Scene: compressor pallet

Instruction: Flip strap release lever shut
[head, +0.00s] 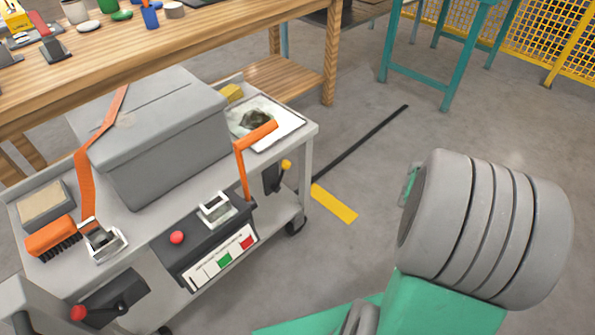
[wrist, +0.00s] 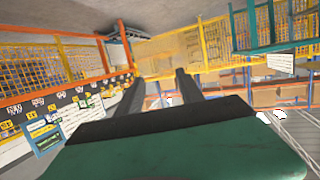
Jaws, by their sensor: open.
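An orange strap (head: 84,170) runs over the grey lidded box (head: 165,150) on the cart and down to a metal buckle (head: 105,241) at the front left. An orange lever (head: 242,172) with a thick grip (head: 257,136) stands raised at the box's right, above a second metal bracket (head: 217,208). I cannot tell for certain which part is the strap release lever. My gripper (wrist: 157,86) shows in the wrist view with two dark fingers apart and nothing between them. It points towards fencing and shelves, away from the cart. The head view shows my arm at the right, not the fingers.
The grey cart (head: 312,135) carries a brush (head: 50,237), a white tray (head: 290,120) and a control panel (head: 218,262). A red-knobbed lever (head: 78,312) sits front left. A wooden bench (head: 215,45) stands behind. Floor right of the cart is open.

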